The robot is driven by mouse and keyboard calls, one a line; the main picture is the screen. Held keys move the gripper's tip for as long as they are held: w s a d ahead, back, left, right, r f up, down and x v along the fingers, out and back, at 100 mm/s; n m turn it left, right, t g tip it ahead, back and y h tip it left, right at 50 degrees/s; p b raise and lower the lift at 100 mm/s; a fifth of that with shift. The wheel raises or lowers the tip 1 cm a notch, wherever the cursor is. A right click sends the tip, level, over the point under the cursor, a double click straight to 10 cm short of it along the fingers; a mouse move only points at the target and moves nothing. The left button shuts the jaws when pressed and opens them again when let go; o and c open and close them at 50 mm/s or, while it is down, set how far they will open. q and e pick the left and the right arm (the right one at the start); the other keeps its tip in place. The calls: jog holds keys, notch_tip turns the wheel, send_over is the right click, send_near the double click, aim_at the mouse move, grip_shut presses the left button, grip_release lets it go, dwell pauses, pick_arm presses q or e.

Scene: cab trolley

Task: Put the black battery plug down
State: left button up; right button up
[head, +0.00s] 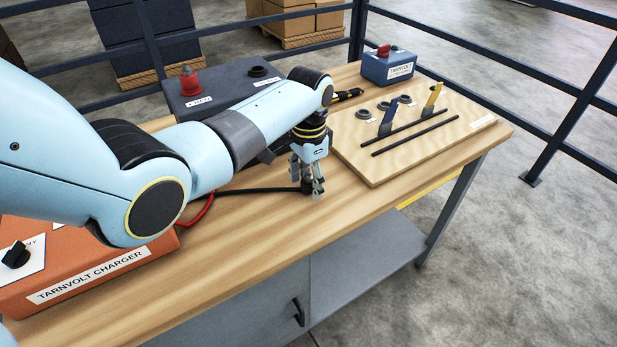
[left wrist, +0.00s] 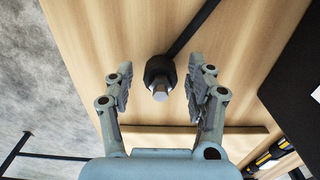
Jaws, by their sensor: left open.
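The black battery plug (left wrist: 158,70) with a metal tip shows in the left wrist view, on or just above the wooden bench top (left wrist: 95,25). Its black cable runs off toward the upper right. My left gripper (left wrist: 160,80) is open around the plug, with one finger on each side and a visible gap on both sides. In the head view my left gripper (head: 308,182) points down low over the bench, at the end of the black cable (head: 255,190); the fingers mostly hide the plug there. My right gripper is not in view.
An orange charger (head: 95,270) stands at the front left with a red cable. A dark box (head: 225,85) with a red plug stands behind my arm. A light wooden board (head: 390,165) with rods, rings and upright tabs lies right of the gripper. A blue-grey box (head: 388,68) stands behind it.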

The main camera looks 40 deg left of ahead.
aim_at(309, 175)
pick_arm(q)
notch_tip(309, 175, up, 12)
jog(key=shift+r+p, duration=0.15)
jog(key=shift+p, duration=0.15)
dwell(0.5)
